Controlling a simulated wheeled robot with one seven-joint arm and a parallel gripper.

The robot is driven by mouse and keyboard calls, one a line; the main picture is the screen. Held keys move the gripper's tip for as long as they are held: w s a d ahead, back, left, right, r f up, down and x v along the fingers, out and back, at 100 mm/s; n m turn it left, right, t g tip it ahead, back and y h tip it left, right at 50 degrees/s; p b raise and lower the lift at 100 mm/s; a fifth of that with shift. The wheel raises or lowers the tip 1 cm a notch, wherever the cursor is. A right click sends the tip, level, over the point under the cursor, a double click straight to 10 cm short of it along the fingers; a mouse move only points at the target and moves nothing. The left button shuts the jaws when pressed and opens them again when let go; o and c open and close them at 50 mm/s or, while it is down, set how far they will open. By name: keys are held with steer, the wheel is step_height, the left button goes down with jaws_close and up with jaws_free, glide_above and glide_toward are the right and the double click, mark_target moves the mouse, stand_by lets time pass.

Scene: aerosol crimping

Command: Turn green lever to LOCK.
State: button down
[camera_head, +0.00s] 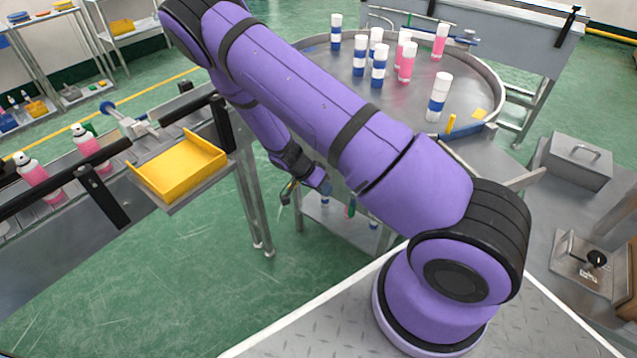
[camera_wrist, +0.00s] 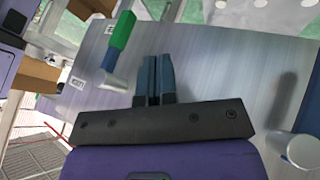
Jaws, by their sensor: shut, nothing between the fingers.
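The green lever (camera_wrist: 122,32) shows in the wrist view, up and left of my fingers. Its green grip runs into a blue section and a pale lower end against a grey metal surface (camera_wrist: 215,75). My gripper (camera_wrist: 157,62) is shut and empty, its two dark blue fingers together. The fingers are to the right of the lever, with a visible gap in the picture. Two small white labels (camera_wrist: 77,82) sit near the lever, and their text is too small to read.
A round table (camera_head: 480,75) holds several blue-and-white and pink cans. A yellow tray (camera_head: 180,168) and a conveyor with pink bottles (camera_head: 35,172) are at left. A white cylinder (camera_wrist: 305,150) is at the wrist view's lower right. Open green floor (camera_head: 130,290) lies at lower left.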

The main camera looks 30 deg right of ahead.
steer(key=s+d+f, duration=0.3)
steer(key=s, duration=0.2)
steer(key=shift+d, duration=0.2)
